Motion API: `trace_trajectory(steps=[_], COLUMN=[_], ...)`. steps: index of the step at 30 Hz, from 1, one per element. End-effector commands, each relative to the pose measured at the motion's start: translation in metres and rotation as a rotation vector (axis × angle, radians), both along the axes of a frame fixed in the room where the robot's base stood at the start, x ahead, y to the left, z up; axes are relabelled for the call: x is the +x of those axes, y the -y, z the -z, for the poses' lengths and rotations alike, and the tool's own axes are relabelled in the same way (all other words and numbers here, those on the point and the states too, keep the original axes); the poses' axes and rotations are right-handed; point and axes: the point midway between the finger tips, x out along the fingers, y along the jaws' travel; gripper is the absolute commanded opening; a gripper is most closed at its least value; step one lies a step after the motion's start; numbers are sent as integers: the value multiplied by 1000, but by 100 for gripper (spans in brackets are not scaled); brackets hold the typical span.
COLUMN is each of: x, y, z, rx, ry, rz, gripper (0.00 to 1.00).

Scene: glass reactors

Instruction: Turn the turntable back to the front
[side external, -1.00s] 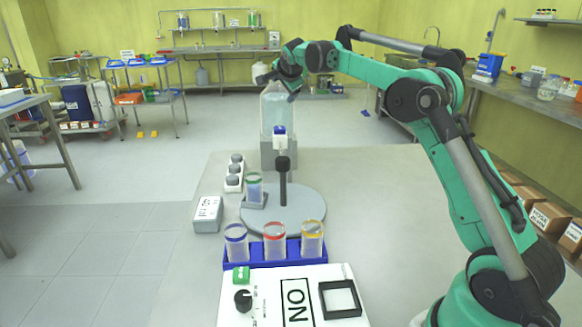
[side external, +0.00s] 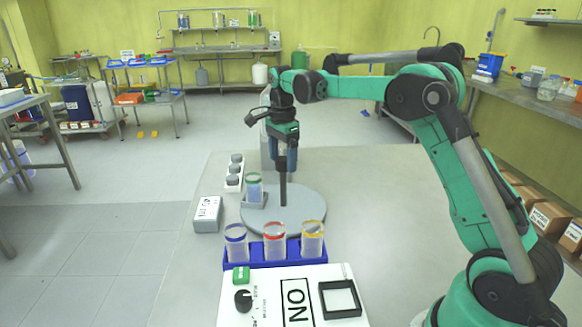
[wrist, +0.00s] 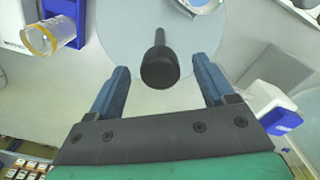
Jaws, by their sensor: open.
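The turntable is a round grey disc (side external: 308,207) on the table, also in the wrist view (wrist: 112,40). A black post with a thick knob (side external: 283,160) stands up from it; the knob also shows in the wrist view (wrist: 160,72). A green-ringed vial (side external: 254,190) stands in a grey holder at the disc's left edge. My gripper (side external: 288,167) points down at the knob. In the wrist view my gripper (wrist: 160,64) is open, its blue fingers on either side of the knob with visible gaps.
A blue rack (side external: 254,258) with blue-, red- and yellow-ringed vials stands in front, behind a white ON panel (side external: 262,309). A grey box (side external: 207,214) and a white strip with grey knobs (side external: 233,181) lie left. A white, blue-tipped part (wrist: 275,108) sits near the right finger. Table right is clear.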

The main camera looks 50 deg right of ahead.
Motion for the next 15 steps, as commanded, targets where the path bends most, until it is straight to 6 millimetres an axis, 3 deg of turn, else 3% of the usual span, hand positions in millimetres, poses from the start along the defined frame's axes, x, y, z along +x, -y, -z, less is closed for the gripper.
trace_trajectory(steps=[9, 15], x=[0, 0], y=[0, 0], z=[3, 3], rx=[-1, -1], ry=[1, 1], rz=[0, 0], gripper=[73, 16])
